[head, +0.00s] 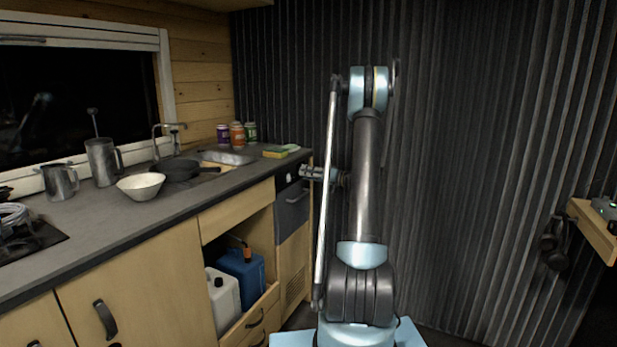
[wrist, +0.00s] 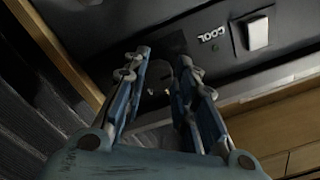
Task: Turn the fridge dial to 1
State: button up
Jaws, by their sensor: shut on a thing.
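The fridge (head: 291,208) is the dark unit at the right end of the kitchen counter, with a handle on its front. Its black control panel (wrist: 285,55) fills the top of the wrist view, with a "COOL" label and a white rocker switch (wrist: 257,33). My gripper (wrist: 163,68) is at this panel, left of the label, its fingers closed around the dark fridge dial (wrist: 159,76). The dial is mostly hidden between the fingers, and its numbers and pointer cannot be read. In the head view my gripper (head: 306,173) reaches the panel from the right.
The counter (head: 130,218) carries a white bowl (head: 141,186), metal jugs, a pan (head: 182,171), several jars and a sponge (head: 275,152). White and blue canisters stand in the open cupboard below. A ribbed dark wall (head: 470,180) is behind my arm.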

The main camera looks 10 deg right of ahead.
dwell(0.3)
jog(key=o, duration=1.1)
jog(key=shift+c, duration=0.2)
jog(key=shift+d, duration=0.1)
jog(key=v, duration=1.1)
jog(key=shift+s+d, duration=0.2)
jog(key=shift+d, duration=0.15)
